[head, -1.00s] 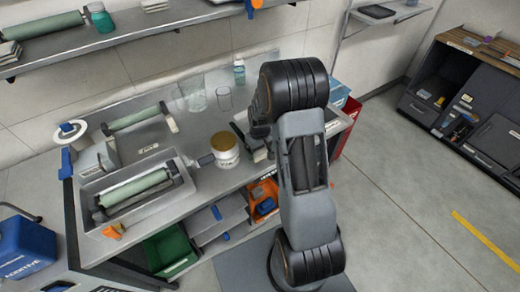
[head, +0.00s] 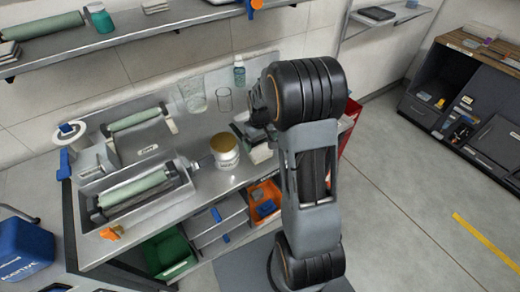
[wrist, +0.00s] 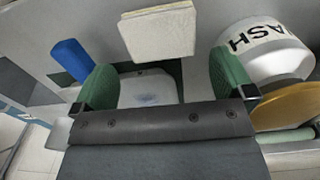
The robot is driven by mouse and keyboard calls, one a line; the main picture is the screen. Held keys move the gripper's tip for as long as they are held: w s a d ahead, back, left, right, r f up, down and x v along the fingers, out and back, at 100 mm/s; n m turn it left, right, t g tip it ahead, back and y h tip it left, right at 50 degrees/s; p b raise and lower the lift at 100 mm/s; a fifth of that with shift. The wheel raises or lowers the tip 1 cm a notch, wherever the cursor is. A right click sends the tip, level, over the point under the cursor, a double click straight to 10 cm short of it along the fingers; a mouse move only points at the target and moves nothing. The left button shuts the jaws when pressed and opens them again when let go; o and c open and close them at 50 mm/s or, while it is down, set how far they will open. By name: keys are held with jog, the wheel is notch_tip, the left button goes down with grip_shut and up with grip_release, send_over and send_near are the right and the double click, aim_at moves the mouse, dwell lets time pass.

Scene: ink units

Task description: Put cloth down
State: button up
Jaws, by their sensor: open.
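A white cloth with a faint blue stain (wrist: 148,92) lies between the green fingertips of my gripper (wrist: 165,80) in the wrist view. The fingers are wide apart, with a gap between the cloth and the right finger. My gripper's dark body hides the cloth's near part. In the head view my own arm covers the gripper, and I cannot make out the stained cloth there.
A cream, block-like stack (wrist: 158,32) is just beyond the fingers. A white jar marked WASH (wrist: 268,48) with a gold lid stands close to the right finger; it also shows on the bench (head: 225,160). A blue object (wrist: 72,58) is at left. A roller tray (head: 92,216) stands further left.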

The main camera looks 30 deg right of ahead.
aim_at(260, 151)
jog(key=s+a+r+t, duration=0.1)
jog(key=s+a+r, duration=0.25)
jog(key=r, duration=0.35)
jog(key=s+a+r+t, duration=0.1)
jog(key=s+a+r, duration=0.1)
jog(key=s+r, duration=0.3)
jog(key=s+a+r+m+t, duration=0.1)
jog(key=s+a+r+t, duration=0.1)
jog(key=s, duration=0.5)
jog(key=shift+s+a+r, duration=0.4)
jog(key=shift+a+r, duration=0.15)
jog(key=shift+a, duration=0.4)
